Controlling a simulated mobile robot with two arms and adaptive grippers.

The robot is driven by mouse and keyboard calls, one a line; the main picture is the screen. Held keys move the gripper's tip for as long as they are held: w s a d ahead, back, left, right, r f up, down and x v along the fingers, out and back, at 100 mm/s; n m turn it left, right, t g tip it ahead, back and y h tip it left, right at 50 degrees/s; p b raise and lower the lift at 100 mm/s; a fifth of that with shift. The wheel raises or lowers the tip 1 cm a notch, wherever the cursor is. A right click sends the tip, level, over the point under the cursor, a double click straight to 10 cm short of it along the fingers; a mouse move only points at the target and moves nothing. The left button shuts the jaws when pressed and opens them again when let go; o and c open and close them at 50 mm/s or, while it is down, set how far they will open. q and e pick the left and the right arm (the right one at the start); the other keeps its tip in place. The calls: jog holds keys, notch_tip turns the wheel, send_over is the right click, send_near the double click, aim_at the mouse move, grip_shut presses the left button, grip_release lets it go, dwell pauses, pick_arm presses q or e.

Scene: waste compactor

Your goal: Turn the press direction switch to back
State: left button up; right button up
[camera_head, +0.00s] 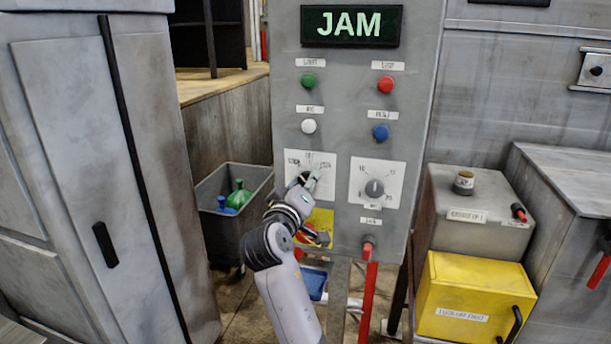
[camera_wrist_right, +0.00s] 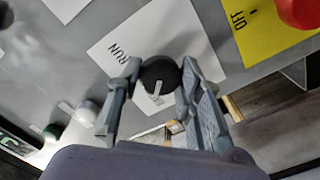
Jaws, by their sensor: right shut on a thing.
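A grey control panel (camera_head: 343,140) carries two rotary knobs on white plates. My right gripper (camera_head: 310,182) is at the left plate (camera_head: 296,157) in the head view, covering its knob. In the right wrist view, my gripper (camera_wrist_right: 158,82) has one finger on each side of a round black knob (camera_wrist_right: 160,72) and is shut on it. The knob's white mark points toward the bottom of that view. The word RUN shows on the white plate (camera_wrist_right: 118,50). The right knob (camera_head: 374,188) stands free. Which knob is the press direction switch I cannot read. My left gripper is not in view.
Above the knobs are green (camera_head: 309,81), red (camera_head: 386,84), white (camera_head: 309,126) and blue (camera_head: 380,132) buttons under a JAM display (camera_head: 352,26). A yellow plate (camera_wrist_right: 262,32) marked OFF bears a red control. A yellow box (camera_head: 474,298) stands right, a grey bin (camera_head: 235,225) left.

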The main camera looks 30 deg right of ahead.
jog(key=shift+r+n+p, duration=0.1)
jog(key=shift+n+p, duration=0.3)
jog(key=shift+n, duration=0.2)
jog(key=o, duration=1.1)
jog(key=shift+w+a, duration=0.1)
jog(key=shift+o, duration=0.3)
